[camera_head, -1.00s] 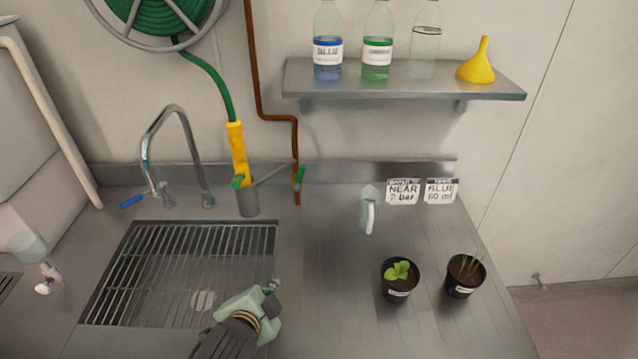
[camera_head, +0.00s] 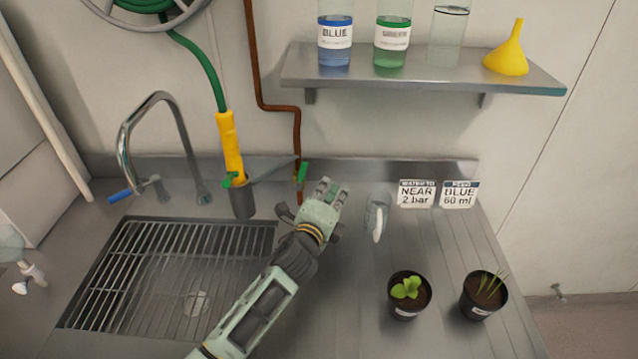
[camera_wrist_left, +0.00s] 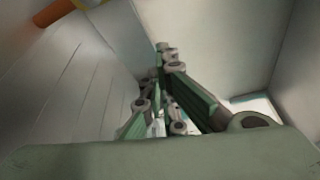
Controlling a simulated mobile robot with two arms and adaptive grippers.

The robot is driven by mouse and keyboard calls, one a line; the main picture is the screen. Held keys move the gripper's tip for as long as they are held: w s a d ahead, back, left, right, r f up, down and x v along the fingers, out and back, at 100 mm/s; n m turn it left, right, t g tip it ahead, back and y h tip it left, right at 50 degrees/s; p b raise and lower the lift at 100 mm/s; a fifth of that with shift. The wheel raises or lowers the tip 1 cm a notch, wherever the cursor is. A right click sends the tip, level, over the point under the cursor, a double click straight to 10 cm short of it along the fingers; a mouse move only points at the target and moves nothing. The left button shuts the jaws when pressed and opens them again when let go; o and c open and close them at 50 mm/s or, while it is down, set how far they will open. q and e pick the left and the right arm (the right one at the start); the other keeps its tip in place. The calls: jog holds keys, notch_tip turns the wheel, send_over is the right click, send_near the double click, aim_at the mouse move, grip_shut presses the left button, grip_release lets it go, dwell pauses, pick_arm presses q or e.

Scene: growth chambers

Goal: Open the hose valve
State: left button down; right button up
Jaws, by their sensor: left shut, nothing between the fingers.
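A green valve handle (camera_head: 302,175) sits at the lower end of the copper pipe (camera_head: 252,60), just behind the counter. A second small green lever (camera_head: 230,180) is on the yellow hose nozzle (camera_head: 231,145), which stands in a grey holder (camera_head: 242,203). I cannot tell which of the two is the hose valve. My left gripper (camera_head: 332,190) is shut and empty, just right of and in front of the pipe's green handle, with no clear contact. Its closed fingers fill the middle of the left wrist view (camera_wrist_left: 165,55).
A sink grate (camera_head: 100,305) and a curved tap (camera_head: 125,140) are at the left. A shelf (camera_head: 400,80) overhangs the back.

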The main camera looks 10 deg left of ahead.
aim_at(301, 177)
pick_arm(q)
jog(key=a+n, duration=0.1)
jog(key=a+r+n, duration=0.1)
jog(key=a, duration=0.1)
jog(key=a+r+n+t, duration=0.1)
jog(key=a, duration=0.1)
jog(key=shift+s+r+h, duration=0.2)
jog(key=shift+r+h, duration=0.05)
jog(key=shift+h, duration=0.05)
pick_arm(e)
jog(key=w, duration=0.2)
jog(key=shift+w+r, duration=0.15)
jog(key=shift+w, duration=0.15)
jog(key=shift+a, duration=0.1)
pick_arm(q)
jog(key=shift+w, duration=0.1)
